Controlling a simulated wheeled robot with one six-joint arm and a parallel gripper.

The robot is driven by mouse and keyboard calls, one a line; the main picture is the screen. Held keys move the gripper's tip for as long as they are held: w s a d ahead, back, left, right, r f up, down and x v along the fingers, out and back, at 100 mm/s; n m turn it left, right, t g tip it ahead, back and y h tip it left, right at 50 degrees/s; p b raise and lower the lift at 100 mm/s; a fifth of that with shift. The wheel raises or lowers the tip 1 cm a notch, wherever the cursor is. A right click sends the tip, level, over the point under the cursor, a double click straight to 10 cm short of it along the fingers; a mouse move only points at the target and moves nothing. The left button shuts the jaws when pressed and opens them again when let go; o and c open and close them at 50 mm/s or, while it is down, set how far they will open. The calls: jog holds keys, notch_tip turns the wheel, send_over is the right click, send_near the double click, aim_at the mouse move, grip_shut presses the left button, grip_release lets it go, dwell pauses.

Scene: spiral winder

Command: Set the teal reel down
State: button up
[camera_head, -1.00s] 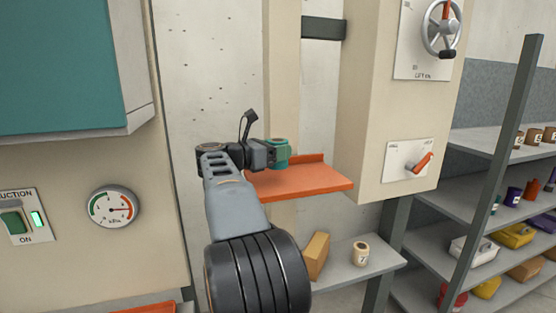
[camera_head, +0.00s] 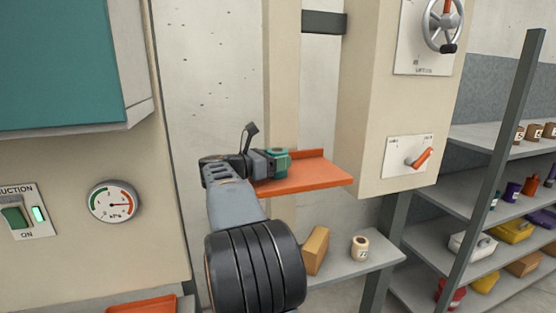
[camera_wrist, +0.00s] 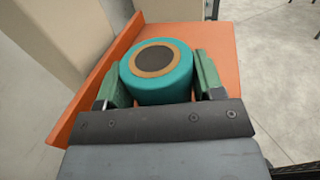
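The teal reel (camera_wrist: 158,88), with a tan ring and dark centre on top, stands upright between the green fingers of my gripper (camera_wrist: 160,80) in the wrist view. The fingers lie close against both its sides. In the head view the reel (camera_head: 282,160) is at the arm's end, low over the left part of the orange tray (camera_head: 315,178). Its base looks at or very near the tray surface; exact contact is hidden. My gripper (camera_head: 276,162) is partly hidden by the reel and wrist there.
A raised orange lip runs along the tray's back. A cream cabinet (camera_head: 390,100) with a red-handled lever (camera_head: 418,159) stands to the right. Below are a tan box (camera_head: 315,250) and a small labelled spool (camera_head: 360,248) on a grey shelf. The tray's right part is clear.

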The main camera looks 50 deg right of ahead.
jog(key=o, duration=0.4)
jog(key=shift+r, duration=0.15)
jog(key=shift+r+p, duration=0.25)
jog(key=shift+p, duration=0.25)
jog(key=b+v, duration=0.4)
jog(key=v, duration=0.8)
jog(key=shift+f+b, duration=0.25)
jog(key=shift+b, duration=0.1)
